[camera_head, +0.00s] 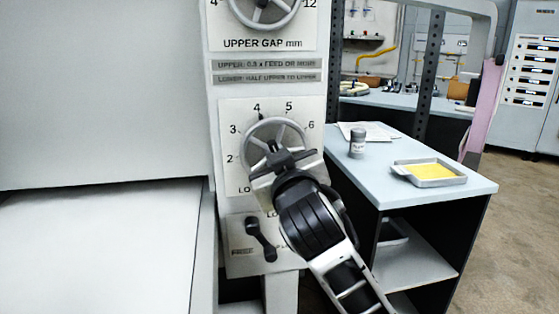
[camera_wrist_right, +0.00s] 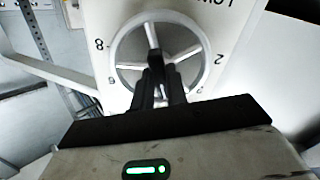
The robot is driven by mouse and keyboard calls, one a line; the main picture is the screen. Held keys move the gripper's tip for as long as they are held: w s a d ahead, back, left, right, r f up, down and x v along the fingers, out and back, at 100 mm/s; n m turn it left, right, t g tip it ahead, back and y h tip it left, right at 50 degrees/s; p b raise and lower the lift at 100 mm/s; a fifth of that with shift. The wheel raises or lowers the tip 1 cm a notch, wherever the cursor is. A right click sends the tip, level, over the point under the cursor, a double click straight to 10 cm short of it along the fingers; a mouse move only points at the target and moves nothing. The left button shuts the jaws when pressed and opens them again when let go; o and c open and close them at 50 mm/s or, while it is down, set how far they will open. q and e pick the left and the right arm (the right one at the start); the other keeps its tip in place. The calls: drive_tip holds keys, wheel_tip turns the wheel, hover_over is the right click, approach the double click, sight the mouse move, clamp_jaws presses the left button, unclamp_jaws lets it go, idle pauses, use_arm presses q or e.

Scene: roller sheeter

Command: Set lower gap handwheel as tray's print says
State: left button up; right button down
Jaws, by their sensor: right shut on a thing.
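The lower gap handwheel (camera_head: 275,122) is a grey spoked wheel on a white dial plate of the machine's column. Its scale shows 2 to 6 in the head view; a small dark mark stands by the 4. My right gripper (camera_head: 287,158) is at the wheel's hub, with its fingers shut on the wheel; the gripper hides the lower part of the dial. In the wrist view the fingers (camera_wrist_right: 158,85) reach the hub area of the handwheel (camera_wrist_right: 152,35). The tray (camera_head: 430,182) with a yellow sheet-like filling lies on the side table; no print on it is readable. My left gripper is not in view.
The upper gap handwheel (camera_head: 264,22) is above. Two grey plates (camera_head: 267,64) read "UPPER: 0.3 x FEED OR MORE" and "LOWER: HALF UPPER TO UPPER". A black lever (camera_head: 260,239) sits just below the dial. A grey jar (camera_head: 357,143) stands on the side table (camera_head: 400,142).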

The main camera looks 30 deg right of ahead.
drive_tip(key=shift+r, duration=0.15)
drive_tip(key=c, duration=1.4)
unclamp_jaws()
